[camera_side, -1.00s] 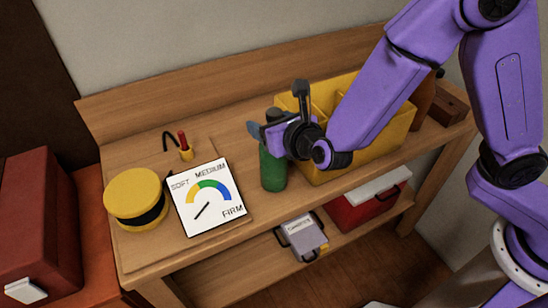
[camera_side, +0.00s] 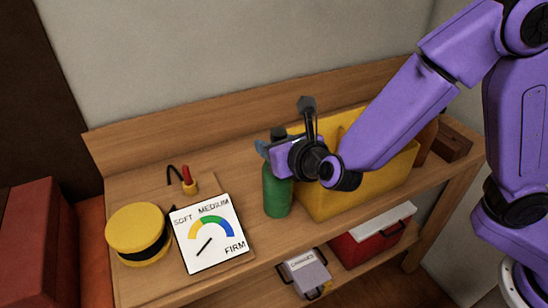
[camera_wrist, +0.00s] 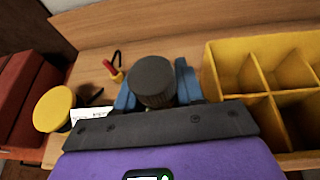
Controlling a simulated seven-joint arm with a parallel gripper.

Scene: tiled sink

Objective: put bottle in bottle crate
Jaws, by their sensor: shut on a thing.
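The green bottle (camera_side: 277,194) with a dark cap stands upright at the left end of the yellow bottle crate (camera_side: 345,191). My gripper (camera_side: 272,148) is shut on the bottle near its top, just under the cap. In the wrist view the dark cap (camera_wrist: 152,82) sits between the two blue fingers (camera_wrist: 157,88). The crate is to the right in the wrist view (camera_wrist: 213,68), and its visible compartments look empty. The bottle is outside the crate. I cannot tell whether its base touches the bench.
A dial board reading soft, medium, firm (camera_side: 211,235) and a yellow-topped round device (camera_side: 138,233) are on the left of the bench. A red-handled part (camera_side: 188,181) is behind them. A brown block (camera_side: 452,142) is at the right end. A lower shelf holds a red case (camera_side: 370,238).

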